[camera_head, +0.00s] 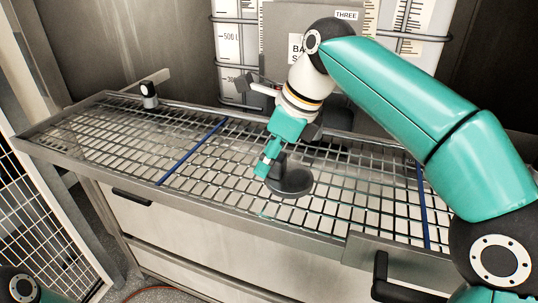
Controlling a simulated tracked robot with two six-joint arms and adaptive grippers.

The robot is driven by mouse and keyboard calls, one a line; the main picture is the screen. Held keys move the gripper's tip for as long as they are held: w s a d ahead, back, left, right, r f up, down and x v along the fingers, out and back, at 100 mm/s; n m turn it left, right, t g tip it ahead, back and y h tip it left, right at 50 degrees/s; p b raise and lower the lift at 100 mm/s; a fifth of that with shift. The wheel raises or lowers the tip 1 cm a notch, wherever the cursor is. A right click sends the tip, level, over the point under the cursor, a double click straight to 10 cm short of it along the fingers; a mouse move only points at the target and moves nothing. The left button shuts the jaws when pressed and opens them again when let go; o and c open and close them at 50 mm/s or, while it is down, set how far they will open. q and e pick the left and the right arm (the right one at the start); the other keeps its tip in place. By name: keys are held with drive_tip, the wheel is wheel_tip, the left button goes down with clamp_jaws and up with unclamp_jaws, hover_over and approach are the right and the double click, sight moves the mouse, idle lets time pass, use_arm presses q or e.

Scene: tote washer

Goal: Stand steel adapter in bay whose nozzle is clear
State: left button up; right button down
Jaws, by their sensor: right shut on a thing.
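The wire rack (100,135) is split into bays by a blue divider (192,152) on the left and another blue divider (422,205) on the right. My right gripper (268,165) is over the middle bay, shut on the dark grey adapter (292,184). The adapter has a short stem and a wide round base turned down, at or just above the wires; I cannot tell if it touches. A small black-and-white nozzle-like fitting (149,95) stands at the back of the left bay. My right arm hides much of the middle bay's back. My left gripper is out of view.
A steel rim (230,215) runs along the rack's front, with a cabinet (200,240) and black handles below. Scaled containers (232,45), a grey panel and a "THREE" label (346,15) stand behind. The left bay's wires look bare. A mesh panel (35,190) is at left.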

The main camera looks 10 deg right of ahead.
drive_tip(key=shift+f, duration=0.3)
idle(0.4)
drive_tip(key=shift+f+b, duration=0.35)
drive_tip(key=shift+f, duration=0.1)
drive_tip(key=shift+f, duration=0.15)
idle(0.4)
drive_tip(key=c, duration=0.6)
unclamp_jaws()
drive_tip(key=shift+o, duration=0.4)
drive_tip(key=o, duration=0.5)
